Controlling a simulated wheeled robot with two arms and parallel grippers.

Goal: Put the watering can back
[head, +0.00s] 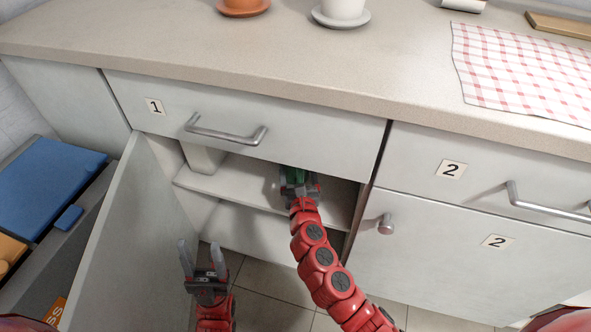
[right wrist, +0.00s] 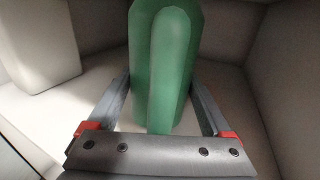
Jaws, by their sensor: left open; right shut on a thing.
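The green watering can (head: 294,174) is inside the open cupboard under drawer 1, mostly hidden in the head view by my right gripper (head: 299,190). In the right wrist view the can (right wrist: 168,60) is a rounded green body between the two fingers of my right gripper (right wrist: 162,110), which is shut on it. It is over the cupboard's shelf (head: 240,185); I cannot tell whether it touches the shelf. My left gripper (head: 201,252) is open and empty, low in front of the cupboard, beside the open door (head: 140,235).
A white object (head: 203,158) stands on the shelf to the left; it also shows in the right wrist view (right wrist: 35,45). Drawer 1 (head: 240,120) is shut above the opening. Cupboard door 2 (head: 450,250) is shut. A blue-lidded bin (head: 45,185) stands at the left.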

